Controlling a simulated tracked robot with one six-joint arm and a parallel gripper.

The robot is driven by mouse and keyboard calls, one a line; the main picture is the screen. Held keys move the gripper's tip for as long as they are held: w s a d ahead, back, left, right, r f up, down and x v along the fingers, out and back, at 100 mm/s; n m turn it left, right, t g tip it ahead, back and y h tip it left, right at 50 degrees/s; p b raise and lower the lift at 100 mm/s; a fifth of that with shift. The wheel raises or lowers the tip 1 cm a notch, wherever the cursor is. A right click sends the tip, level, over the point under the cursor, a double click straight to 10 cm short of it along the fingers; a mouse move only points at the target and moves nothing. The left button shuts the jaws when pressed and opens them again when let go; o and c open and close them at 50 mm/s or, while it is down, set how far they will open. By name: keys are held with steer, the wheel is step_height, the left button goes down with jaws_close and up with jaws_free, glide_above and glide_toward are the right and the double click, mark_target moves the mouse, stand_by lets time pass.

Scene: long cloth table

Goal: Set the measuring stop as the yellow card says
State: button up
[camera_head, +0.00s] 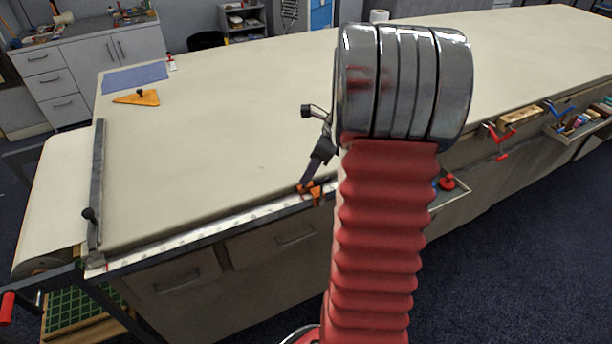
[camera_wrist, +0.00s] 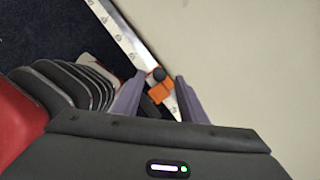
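The measuring stop is an orange block with a dark round knob. It sits on the white measuring strip (camera_head: 200,232) along the table's front edge. In the head view the stop (camera_head: 314,193) is partly hidden by my arm. In the wrist view the stop (camera_wrist: 160,92) lies between my two finger tips, with the strip (camera_wrist: 125,40) running to the upper left. My gripper (camera_wrist: 160,76) is open around the stop, with a small gap visible at each side of the knob. In the head view my gripper (camera_head: 305,184) reaches down to the stop. I see no yellow card.
The cloth table top (camera_head: 230,130) is mostly clear. A dark bar (camera_head: 97,185) crosses its left end. A blue sheet (camera_head: 135,77) and an orange triangle (camera_head: 137,98) lie at the back left. Clamps and trays (camera_head: 580,125) hang along the front side at right.

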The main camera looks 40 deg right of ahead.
mark_target(311, 191)
steer(key=shift+x, duration=1.4)
jaws_close()
